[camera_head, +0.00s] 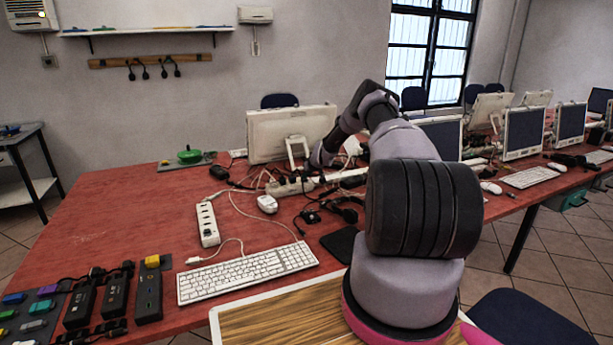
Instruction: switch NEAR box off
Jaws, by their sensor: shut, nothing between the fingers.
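A white power strip box (207,224) lies on the red table left of centre, the nearer of two such boxes. Its sockets face up, and a small dark switch-like patch shows at its near end; its on or off state is too small to tell. A second box (290,187) lies farther back among tangled cables. My arm reaches over the table, and my gripper (318,160) is at its far end, low beside the farther box and well behind and right of the nearer one. It is shut and empty; its fingertips are hard to make out.
A monitor (290,133) stands behind the cables. Black adapters (115,295) sit front left. The red table (125,212) is bare left of the box.

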